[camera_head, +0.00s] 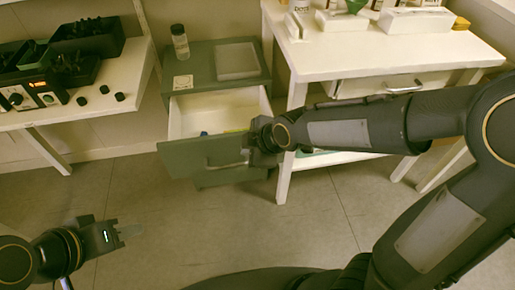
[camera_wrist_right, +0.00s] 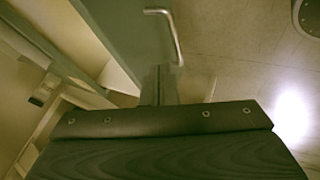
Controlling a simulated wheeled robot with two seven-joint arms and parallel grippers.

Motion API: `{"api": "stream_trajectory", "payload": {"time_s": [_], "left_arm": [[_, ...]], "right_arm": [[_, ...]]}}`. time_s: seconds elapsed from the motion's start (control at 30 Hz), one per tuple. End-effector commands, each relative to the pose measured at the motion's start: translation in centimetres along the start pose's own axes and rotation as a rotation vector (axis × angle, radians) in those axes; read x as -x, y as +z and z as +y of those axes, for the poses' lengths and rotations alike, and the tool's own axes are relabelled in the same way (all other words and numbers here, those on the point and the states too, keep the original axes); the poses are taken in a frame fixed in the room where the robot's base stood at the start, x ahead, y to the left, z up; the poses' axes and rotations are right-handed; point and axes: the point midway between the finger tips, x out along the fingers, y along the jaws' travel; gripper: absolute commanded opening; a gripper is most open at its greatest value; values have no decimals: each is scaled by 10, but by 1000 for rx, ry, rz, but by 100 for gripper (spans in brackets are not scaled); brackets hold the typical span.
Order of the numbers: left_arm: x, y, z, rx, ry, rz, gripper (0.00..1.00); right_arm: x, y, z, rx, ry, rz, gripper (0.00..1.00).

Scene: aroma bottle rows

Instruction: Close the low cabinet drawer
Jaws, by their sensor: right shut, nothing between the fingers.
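The low cabinet (camera_head: 202,62) is grey-green and stands between two tables. Its top drawer (camera_head: 186,117) is pulled out, with a pale inside and a green front (camera_head: 196,155). Small blue and yellow items (camera_head: 204,133) lie in it near the front. My right gripper (camera_head: 258,156) is at the right end of the drawer front; contact is unclear. In the right wrist view, its fingers (camera_wrist_right: 159,86) are shut and empty, beside the green front with its metal handle (camera_wrist_right: 168,32). My left gripper (camera_head: 124,231) is over the floor at lower left, away from the cabinet; its finger gap is unclear.
A clear bottle (camera_head: 180,42) and a pale square tray (camera_head: 237,61) are on the cabinet top. A white table (camera_head: 345,62) stands close on the right, its leg (camera_head: 284,180) near my right gripper. A bench (camera_head: 115,82) stands left. The floor (camera_head: 160,215) in front is clear.

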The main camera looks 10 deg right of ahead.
Motion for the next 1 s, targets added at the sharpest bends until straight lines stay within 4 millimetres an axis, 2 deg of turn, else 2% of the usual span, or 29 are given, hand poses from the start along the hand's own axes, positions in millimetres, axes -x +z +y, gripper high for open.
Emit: {"api": "stream_trajectory", "payload": {"time_s": [0.03, 0.07, 0.23, 0.4, 0.83, 1.0], "left_arm": [[-7, 3, -3, 0, 0, 0, 36], [-8, 4, -4, 0, 0, 0, 36], [-12, 6, -5, 0, 0, 0, 36], [-14, 7, -6, 0, 0, 0, 36], [-14, 7, -6, 0, 0, 0, 36], [-16, 8, -7, 0, 0, 0, 36]], "right_arm": [[-15, 2, -3, 1, -4, -3, 0], [-20, 2, -3, 2, -4, -3, 0], [-30, 1, 22, -3, 2, 0, 0], [-34, 0, 34, -2, 1, 0, 0], [-35, 0, 36, -1, 0, 0, 0], [-40, 1, 44, -3, 1, -1, 0]]}}
